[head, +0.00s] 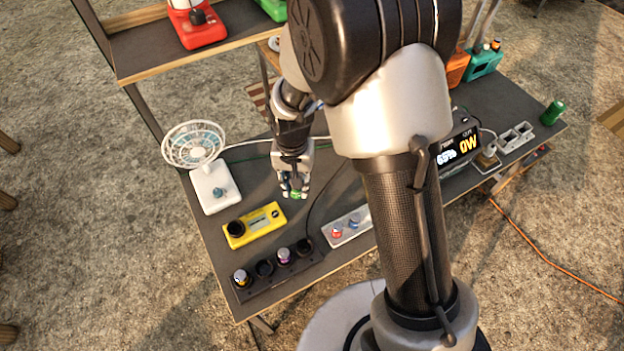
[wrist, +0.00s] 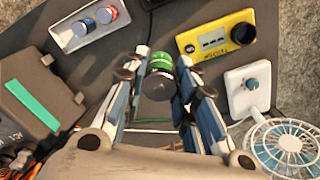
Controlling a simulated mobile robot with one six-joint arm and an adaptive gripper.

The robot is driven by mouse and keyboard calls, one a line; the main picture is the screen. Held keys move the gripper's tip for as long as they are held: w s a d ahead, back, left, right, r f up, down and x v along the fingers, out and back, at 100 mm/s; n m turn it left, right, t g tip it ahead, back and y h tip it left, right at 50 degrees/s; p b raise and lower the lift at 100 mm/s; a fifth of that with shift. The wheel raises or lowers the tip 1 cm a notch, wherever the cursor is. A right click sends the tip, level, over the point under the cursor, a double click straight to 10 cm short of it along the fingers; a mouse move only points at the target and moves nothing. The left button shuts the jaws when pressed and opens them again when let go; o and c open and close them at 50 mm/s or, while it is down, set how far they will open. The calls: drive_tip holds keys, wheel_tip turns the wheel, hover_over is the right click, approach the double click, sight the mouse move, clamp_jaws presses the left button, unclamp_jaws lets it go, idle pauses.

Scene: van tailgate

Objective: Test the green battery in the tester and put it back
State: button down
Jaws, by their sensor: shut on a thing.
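My gripper (wrist: 162,64) is shut on the green battery (wrist: 160,59), which has a green band and a dark end. In the head view my gripper (head: 293,187) is above the bench, with a bit of the green battery (head: 297,194) showing at its fingertips. The yellow tester (head: 262,222) lies below and to the left of the gripper there. It has a small display and a dark round socket that looks empty. In the wrist view the tester (wrist: 215,38) is right of and beyond the battery, apart from it.
A black rack (head: 270,283) at the front edge has several round holders; two hold batteries, others look dark. A fan (head: 195,145), white knob box (head: 208,197) and power station (head: 458,145) stand around.

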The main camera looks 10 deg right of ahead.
drive_tip(key=a, duration=1.9)
drive_tip(key=shift+w+a+p, duration=0.2)
drive_tip(key=shift+a+p, duration=0.1)
drive_tip(key=shift+p, duration=0.1)
drive_tip(key=shift+f+b, duration=4.7)
drive_tip(key=shift+f, duration=2.5)
drive_tip(key=shift+f, duration=0.25)
drive_tip(key=shift+f+b, duration=0.95)
drive_tip(key=shift+f, duration=0.3)
drive_tip(key=shift+f, duration=0.1)
drive_tip(key=c, duration=1.2)
unclamp_jaws()
